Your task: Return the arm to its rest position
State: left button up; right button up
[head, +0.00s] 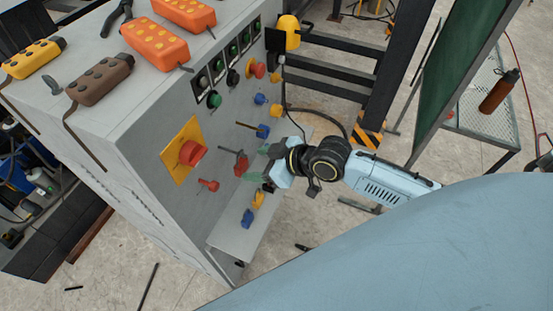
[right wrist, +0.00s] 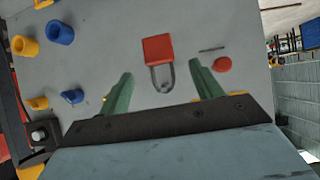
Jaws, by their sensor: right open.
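My right arm comes in from the right in the head view. Its gripper (head: 263,164) is close to the front panel of the grey control cabinet (head: 150,150). In the right wrist view the green fingers (right wrist: 160,72) are spread apart. A red padlock (right wrist: 158,49) with a grey shackle shows between and beyond them, against the panel. The fingers do not close on it, and the gripper looks empty. The red padlock (head: 241,166) also shows just left of the fingers in the head view. My left gripper is not in view.
The panel carries a red rotary switch (head: 191,153) on a yellow plate and several coloured plugs. Orange control pendants (head: 155,42) lie on the cabinet top. A green board (head: 460,60) and a mesh table (head: 485,115) with a bottle (head: 499,91) stand right. A striped post (head: 367,133) stands behind.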

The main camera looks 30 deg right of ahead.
jog(key=v, duration=0.5)
jog(key=shift+s+d+r, duration=0.1)
jog(key=shift+s+d, duration=0.15)
jog(key=s+d+f+m+h+b, duration=0.1)
jog(key=d+f+h, duration=0.15)
jog(key=f, duration=0.65)
jog(key=s+d+f+m+g+h+b, duration=0.15)
jog(key=d+f, duration=0.25)
jog(key=f, duration=0.5)
jog(key=d+f+m+h+b, duration=0.15)
jog(key=d+f, duration=0.25)
jog(key=f, duration=0.4)
jog(key=s+f+m+g+h+b, duration=0.1)
jog(key=s+f+g+b, duration=0.1)
jog(key=s+f, duration=1.15)
jog(key=s+a+f+g+b, duration=0.1)
jog(key=s+a+f+g, duration=0.1)
jog(key=s+f, duration=0.4)
jog(key=s+a+f+g+b, duration=0.1)
jog(key=s+f, duration=0.5)
jog(key=s, duration=0.6)
jog(key=a+g, duration=0.1)
jog(key=a, duration=0.1)
jog(key=shift+s+a+f, duration=0.2)
jog(key=shift+s+a, duration=0.05)
jog(key=shift+s, duration=0.1)
